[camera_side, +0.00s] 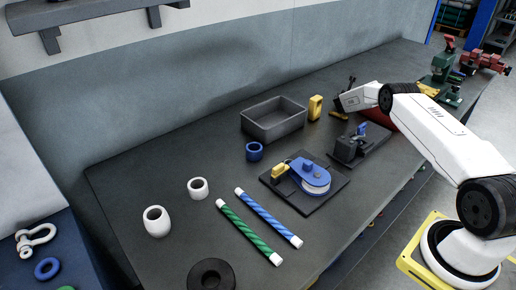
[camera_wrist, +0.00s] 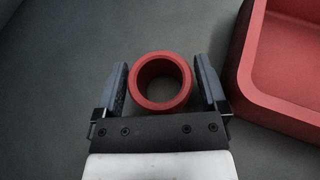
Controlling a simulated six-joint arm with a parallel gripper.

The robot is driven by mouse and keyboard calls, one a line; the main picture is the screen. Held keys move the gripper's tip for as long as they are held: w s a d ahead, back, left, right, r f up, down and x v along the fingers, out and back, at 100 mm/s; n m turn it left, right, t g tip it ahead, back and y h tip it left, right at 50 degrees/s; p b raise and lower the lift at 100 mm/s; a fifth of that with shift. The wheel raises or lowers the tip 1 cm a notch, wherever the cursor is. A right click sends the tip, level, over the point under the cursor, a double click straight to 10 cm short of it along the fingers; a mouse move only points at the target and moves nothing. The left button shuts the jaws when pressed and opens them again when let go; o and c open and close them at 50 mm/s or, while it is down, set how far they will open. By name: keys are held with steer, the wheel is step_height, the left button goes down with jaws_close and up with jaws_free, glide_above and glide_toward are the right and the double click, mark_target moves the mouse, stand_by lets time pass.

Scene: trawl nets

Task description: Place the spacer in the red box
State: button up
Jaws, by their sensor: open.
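A red ring-shaped spacer (camera_wrist: 160,104) sits between the fingers of my gripper (camera_wrist: 160,66) in the wrist view. The gripper is open, with a narrow gap on each side of the ring. The red box (camera_wrist: 264,101) is at the right of the wrist view, cut off by the frame edge; its visible floor is bare. In the side view my gripper (camera_side: 341,101) is at the far part of the bench. The red box (camera_side: 378,117) shows there only in part behind my arm. The red spacer cannot be made out there.
A grey bin (camera_side: 274,120) and a yellow block (camera_side: 315,107) stand left of my gripper. A blue ring (camera_side: 254,151), a blue pulley fixture (camera_side: 311,175) and a dark clamp fixture (camera_side: 350,148) are nearer. White rings and striped rods lie at the near end.

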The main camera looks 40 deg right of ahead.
steer(key=shift+a+r, duration=0.15)
steer(key=shift+v, duration=5.85)
steer(key=shift+c, duration=0.4)
steer(key=shift+w+d+f+m+g, duration=0.15)
steer(key=shift+w+d+f, duration=0.2)
steer(key=shift+d, duration=0.25)
steer(key=shift+w+d+f+m+g, duration=0.15)
steer(key=shift+w+d+f, duration=0.2)
steer(key=shift+d, duration=0.3)
steer(key=shift+d, duration=0.1)
steer(key=shift+x, duration=1.2)
